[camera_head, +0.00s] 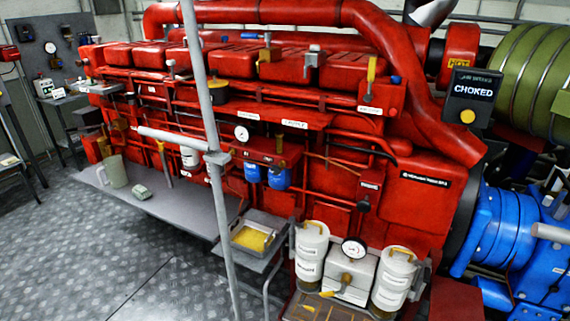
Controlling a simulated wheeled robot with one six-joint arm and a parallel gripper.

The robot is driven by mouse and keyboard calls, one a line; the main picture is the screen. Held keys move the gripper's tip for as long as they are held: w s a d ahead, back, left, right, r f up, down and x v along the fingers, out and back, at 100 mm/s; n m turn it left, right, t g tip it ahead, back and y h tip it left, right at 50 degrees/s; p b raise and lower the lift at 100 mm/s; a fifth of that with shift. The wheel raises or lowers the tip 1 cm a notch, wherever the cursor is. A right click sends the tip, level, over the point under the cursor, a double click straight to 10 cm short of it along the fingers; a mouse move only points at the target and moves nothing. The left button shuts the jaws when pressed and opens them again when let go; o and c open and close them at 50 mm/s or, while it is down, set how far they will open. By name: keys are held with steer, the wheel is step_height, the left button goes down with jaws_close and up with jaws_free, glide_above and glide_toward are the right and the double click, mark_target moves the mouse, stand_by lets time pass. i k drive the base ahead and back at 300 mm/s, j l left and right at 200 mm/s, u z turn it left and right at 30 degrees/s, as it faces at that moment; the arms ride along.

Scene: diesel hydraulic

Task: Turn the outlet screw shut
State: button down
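A red diesel engine (410,195) fills the middle of the head view. I cannot tell for sure which part is the outlet screw, since the small labels are not readable. Two blue filters, one at the left (252,172) and one at the right (279,178), hang under a red bracket with a small brass fitting (280,142) on it. A round gauge (242,133) sits just above the bracket. Lower down, a grey block (349,272) with a gauge and a brass fitting stands between two white canisters (311,250) (396,278). My gripper is not in view.
A grey pole (226,225) crosses in front of the engine. A grey shelf (175,200) holds a jug (113,171). A tray (250,241) with yellow contents is beside the canisters. A "CHOKED" panel (472,97) is at right. The floor (80,260) is clear at lower left.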

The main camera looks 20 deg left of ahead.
mark_target(276, 170)
steer(key=i+j+z, duration=0.1)
steer(key=i+j, duration=0.15)
steer(key=j, duration=0.15)
steer(key=i+j+z, duration=0.1)
steer(key=i+j, duration=0.15)
steer(key=j, duration=0.15)
steer(key=i+j, duration=0.25)
steer(key=j, duration=0.2)
steer(key=z, duration=0.05)
